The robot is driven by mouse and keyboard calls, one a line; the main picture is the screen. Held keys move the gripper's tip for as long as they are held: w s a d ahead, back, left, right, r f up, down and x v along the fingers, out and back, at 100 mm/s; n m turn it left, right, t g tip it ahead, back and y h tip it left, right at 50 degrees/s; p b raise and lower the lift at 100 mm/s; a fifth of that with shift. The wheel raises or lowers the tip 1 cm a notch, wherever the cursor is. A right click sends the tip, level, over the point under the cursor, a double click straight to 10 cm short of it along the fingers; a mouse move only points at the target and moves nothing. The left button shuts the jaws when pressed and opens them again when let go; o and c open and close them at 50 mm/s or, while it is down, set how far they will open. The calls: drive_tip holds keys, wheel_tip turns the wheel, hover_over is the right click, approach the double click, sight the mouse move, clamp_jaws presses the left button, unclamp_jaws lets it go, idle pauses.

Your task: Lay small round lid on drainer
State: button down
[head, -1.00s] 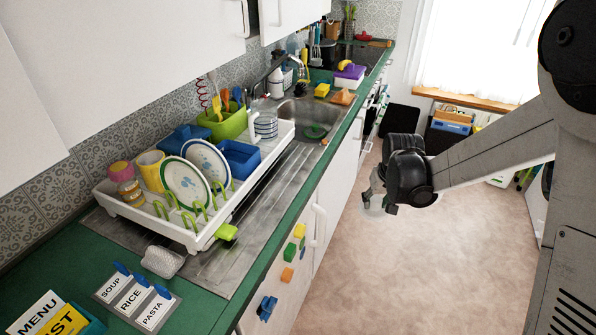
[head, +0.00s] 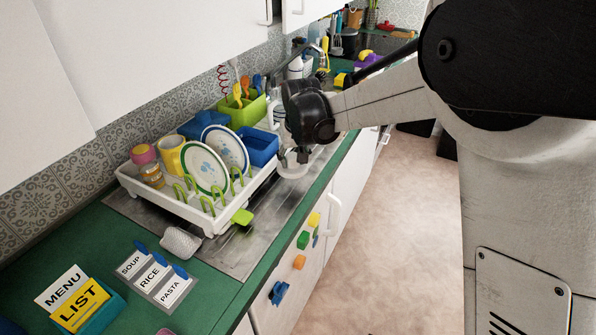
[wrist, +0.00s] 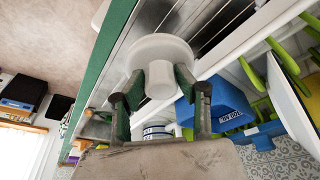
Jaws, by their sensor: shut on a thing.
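My gripper (head: 301,155) is shut on the small round lid (head: 291,168), a pale whitish disc. In the wrist view, my gripper (wrist: 161,80) has a finger on each side of the lid's pale knob, and the lid's disc (wrist: 160,46) lies beyond the fingertips. The lid is over the ribbed metal draining board (head: 262,225), close to the right side of the white dish rack (head: 190,213). I cannot tell how high it is above the metal. My wrist hides part of the sink area behind.
The rack holds plates, a yellow mug (head: 170,155) and blue tubs (head: 258,146). A green-handled item (head: 242,216) juts from the rack's front corner. A scrubber (head: 180,241) lies in front of the rack.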

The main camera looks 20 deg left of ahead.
sight(295, 169)
drive_tip(key=shift+f, duration=3)
drive_tip(key=shift+f, duration=0.2)
drive_tip(key=c, duration=1.3)
unclamp_jaws()
drive_tip(key=shift+o, duration=0.2)
drive_tip(key=shift+r, duration=0.15)
